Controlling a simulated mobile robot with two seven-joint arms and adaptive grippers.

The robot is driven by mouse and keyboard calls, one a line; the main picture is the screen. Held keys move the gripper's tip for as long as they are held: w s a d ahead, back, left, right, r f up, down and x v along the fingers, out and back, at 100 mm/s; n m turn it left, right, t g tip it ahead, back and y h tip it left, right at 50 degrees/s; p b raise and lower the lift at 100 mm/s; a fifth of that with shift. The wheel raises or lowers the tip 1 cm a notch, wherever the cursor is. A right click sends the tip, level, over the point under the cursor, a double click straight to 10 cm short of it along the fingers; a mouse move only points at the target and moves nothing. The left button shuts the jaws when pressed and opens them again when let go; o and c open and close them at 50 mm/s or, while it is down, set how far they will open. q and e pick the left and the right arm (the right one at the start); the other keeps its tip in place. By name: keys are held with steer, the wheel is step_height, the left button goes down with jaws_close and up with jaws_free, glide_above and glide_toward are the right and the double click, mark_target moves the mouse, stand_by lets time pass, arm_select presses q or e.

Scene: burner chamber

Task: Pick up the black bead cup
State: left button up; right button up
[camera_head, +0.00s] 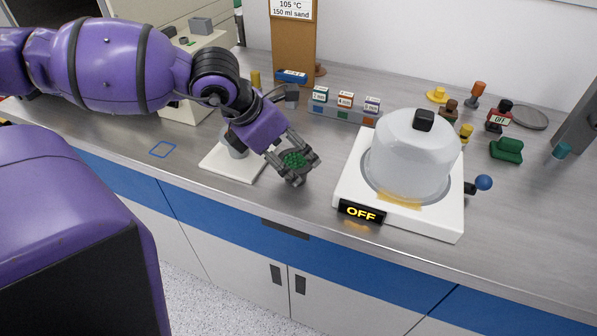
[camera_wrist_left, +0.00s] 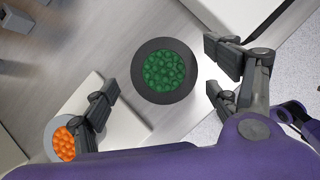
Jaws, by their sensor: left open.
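The black bead cup (camera_wrist_left: 164,99) is a dark round cup with green beads inside, seen from above in the left wrist view. In the head view the cup (camera_head: 292,170) is partly hidden by my fingers, near the counter's front edge. My left gripper (camera_head: 304,167) is over it, fingers spread on either side. In the left wrist view the open gripper (camera_wrist_left: 162,74) shows gaps between its fingers and the cup's rim. My right gripper is not in view.
A grey cup of orange beads (camera_wrist_left: 46,138) stands on a white plate (camera_head: 225,168) just left. A white burner unit (camera_head: 423,224) with a clear dome (camera_head: 411,165) and an OFF sign stands right. A blue square outline (camera_head: 162,149) marks the counter at left.

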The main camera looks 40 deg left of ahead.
mark_target(295, 159)
arm_select(q)
steer(key=b+x, duration=0.1)
steer(key=x, duration=0.2)
steer(key=shift+s+f+b, duration=0.15)
steer(key=shift+b, duration=0.15)
steer(key=shift+f, duration=0.1)
steer(key=shift+d, duration=0.1)
steer(key=c, duration=1.1)
steer(key=shift+c, duration=0.6)
steer(key=shift+r, duration=0.2)
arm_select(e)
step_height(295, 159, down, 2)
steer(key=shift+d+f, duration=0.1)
